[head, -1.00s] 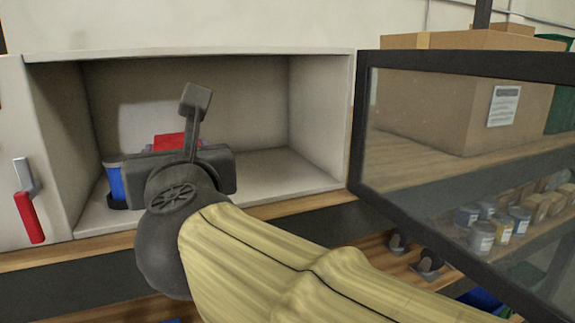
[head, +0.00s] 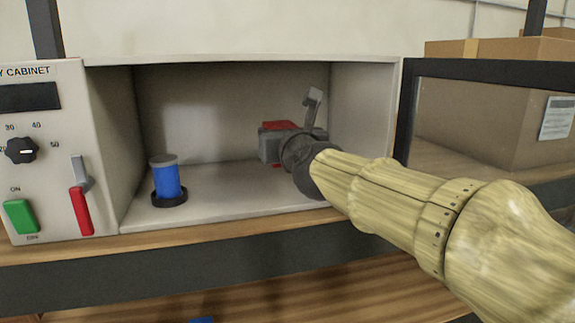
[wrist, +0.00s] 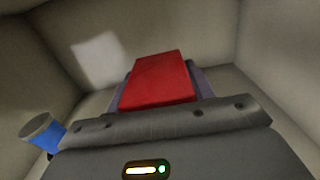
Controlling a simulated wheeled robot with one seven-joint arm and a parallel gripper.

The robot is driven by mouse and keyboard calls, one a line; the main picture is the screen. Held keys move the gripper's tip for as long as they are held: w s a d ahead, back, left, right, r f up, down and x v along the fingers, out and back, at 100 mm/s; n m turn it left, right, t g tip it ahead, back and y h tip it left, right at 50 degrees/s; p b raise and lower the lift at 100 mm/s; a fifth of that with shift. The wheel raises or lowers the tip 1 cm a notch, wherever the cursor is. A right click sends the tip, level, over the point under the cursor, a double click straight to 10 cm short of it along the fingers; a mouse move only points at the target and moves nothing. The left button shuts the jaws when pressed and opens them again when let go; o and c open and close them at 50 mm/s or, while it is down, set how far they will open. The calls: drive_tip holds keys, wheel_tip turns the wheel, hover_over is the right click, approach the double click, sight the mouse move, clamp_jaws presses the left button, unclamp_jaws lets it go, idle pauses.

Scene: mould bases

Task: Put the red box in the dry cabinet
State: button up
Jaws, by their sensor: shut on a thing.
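The dry cabinet (head: 238,62) stands open in the head view, with its control panel on the left. My gripper (head: 277,140) is inside it, toward the right side. It is shut on the red box (head: 279,125), which is mostly hidden behind the gripper and wrist in the head view. In the wrist view the red box (wrist: 157,80) sits between the fingers, with the cabinet's walls around it. I cannot tell whether the box touches the cabinet floor.
A blue cylinder with a grey lid (head: 167,178) stands in a dark round holder on the cabinet floor at the left; it also shows in the wrist view (wrist: 43,132). The dark-framed glass door (head: 490,68) is swung open at the right. The middle of the cabinet floor is clear.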

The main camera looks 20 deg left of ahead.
drive_tip(key=shift+f, duration=0.75)
drive_tip(key=shift+s+f, duration=0.15)
drive_tip(key=shift+s, duration=0.1)
drive_tip(key=shift+w, duration=0.15)
wheel_tip(320, 180, down, 3)
drive_tip(key=shift+f, duration=0.15)
drive_tip(key=shift+w+p, duration=0.1)
drive_tip(key=shift+p, duration=0.55)
drive_tip(key=shift+f, duration=0.3)
drive_tip(key=shift+f, duration=0.1)
